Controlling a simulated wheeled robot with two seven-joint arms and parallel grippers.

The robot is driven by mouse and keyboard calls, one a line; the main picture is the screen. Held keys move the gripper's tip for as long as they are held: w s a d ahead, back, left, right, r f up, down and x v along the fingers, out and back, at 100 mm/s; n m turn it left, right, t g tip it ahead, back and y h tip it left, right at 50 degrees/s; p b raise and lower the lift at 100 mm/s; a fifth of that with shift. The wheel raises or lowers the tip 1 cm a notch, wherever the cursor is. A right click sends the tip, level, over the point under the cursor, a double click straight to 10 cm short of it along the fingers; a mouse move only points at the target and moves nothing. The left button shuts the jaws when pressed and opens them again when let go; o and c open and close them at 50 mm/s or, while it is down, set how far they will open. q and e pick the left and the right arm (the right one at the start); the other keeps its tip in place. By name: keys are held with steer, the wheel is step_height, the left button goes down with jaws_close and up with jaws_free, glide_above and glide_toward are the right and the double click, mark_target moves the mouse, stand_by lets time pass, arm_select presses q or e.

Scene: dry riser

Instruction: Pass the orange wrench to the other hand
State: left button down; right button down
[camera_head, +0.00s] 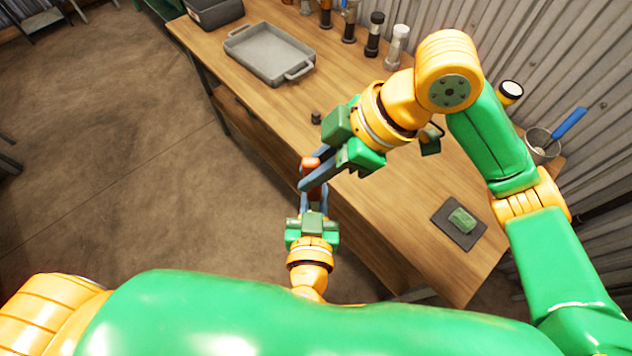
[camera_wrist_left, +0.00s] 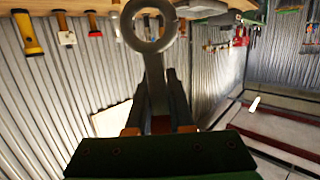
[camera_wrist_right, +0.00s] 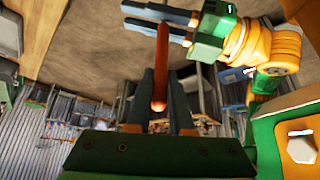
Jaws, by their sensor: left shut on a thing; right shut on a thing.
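The orange wrench (camera_head: 311,163) is held between my two grippers at the table's front edge. Its orange-red handle shows in the right wrist view (camera_wrist_right: 161,65), with the left gripper's fingers across it at the top. In the left wrist view a grey ring-ended shaft (camera_wrist_left: 150,35) stands up between the fingers. My left gripper (camera_head: 313,202) reaches up from below and is shut on the wrench. My right gripper (camera_head: 315,172) comes in from the upper right and is also shut on it. The fingers hide much of the wrench in the head view.
The wooden table (camera_head: 400,235) runs diagonally under my right arm. A grey tray (camera_head: 243,48) stands at the back, and several upright flashlights line the wall. A green block (camera_head: 462,220) lies on a dark pad (camera_head: 441,215). A cup (camera_head: 541,147) holds a blue-handled tool. Bare floor lies left.

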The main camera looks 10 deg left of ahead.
steer(key=shift+a+r, duration=0.1)
stand_by(0.7)
steer(key=c, duration=0.7)
jaws_free()
